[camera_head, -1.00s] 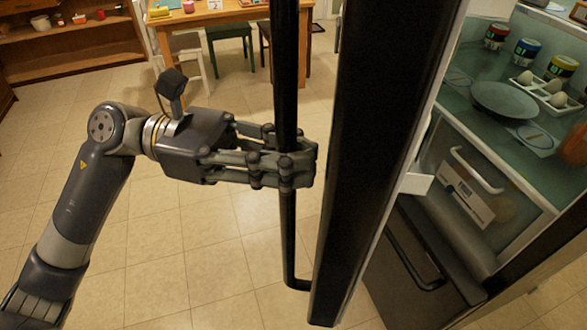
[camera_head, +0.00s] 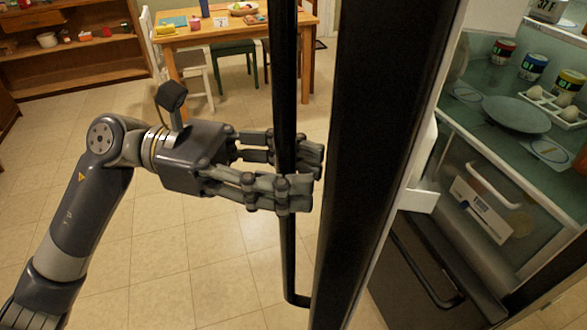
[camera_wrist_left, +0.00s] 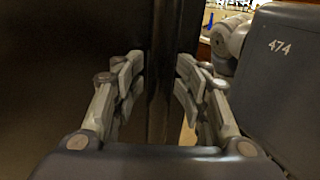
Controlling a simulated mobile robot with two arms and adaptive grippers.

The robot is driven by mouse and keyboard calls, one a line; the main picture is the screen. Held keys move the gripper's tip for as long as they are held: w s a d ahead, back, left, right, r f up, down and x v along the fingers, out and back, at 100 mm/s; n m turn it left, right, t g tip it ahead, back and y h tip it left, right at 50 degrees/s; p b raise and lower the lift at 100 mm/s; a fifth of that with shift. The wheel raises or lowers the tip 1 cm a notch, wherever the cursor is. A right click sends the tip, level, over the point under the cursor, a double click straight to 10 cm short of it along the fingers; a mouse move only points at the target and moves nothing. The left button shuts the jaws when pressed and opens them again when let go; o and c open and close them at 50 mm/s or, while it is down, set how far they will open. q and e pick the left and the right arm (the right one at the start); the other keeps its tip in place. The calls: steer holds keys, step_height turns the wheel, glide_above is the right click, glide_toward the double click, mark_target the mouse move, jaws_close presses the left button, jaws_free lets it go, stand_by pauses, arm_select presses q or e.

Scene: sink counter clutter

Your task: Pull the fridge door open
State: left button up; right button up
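The black fridge door (camera_head: 375,120) stands open, swung out from the fridge, with its edge toward me in the head view. Its long black vertical handle (camera_head: 285,80) runs along the left of the door. My left gripper (camera_head: 312,172) has its fingers on both sides of the handle, spread apart. In the left wrist view the handle (camera_wrist_left: 161,75) stands between the two sets of fingers, with gaps showing. The gripper looks open around it; light contact cannot be ruled out. My right gripper is not in view.
The fridge interior at right shows cans, a plate (camera_head: 515,112), an egg tray (camera_head: 555,108) and a lower drawer (camera_head: 425,265). A wooden table (camera_head: 235,35) and shelf (camera_head: 75,60) stand at the back. The tiled floor left of the door is clear.

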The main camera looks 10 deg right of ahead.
arm_select(q)
steer(key=v, duration=1.2)
steer(key=shift+f, duration=0.1)
steer(key=shift+c, duration=0.4)
steer(key=shift+w, duration=0.1)
jaws_close()
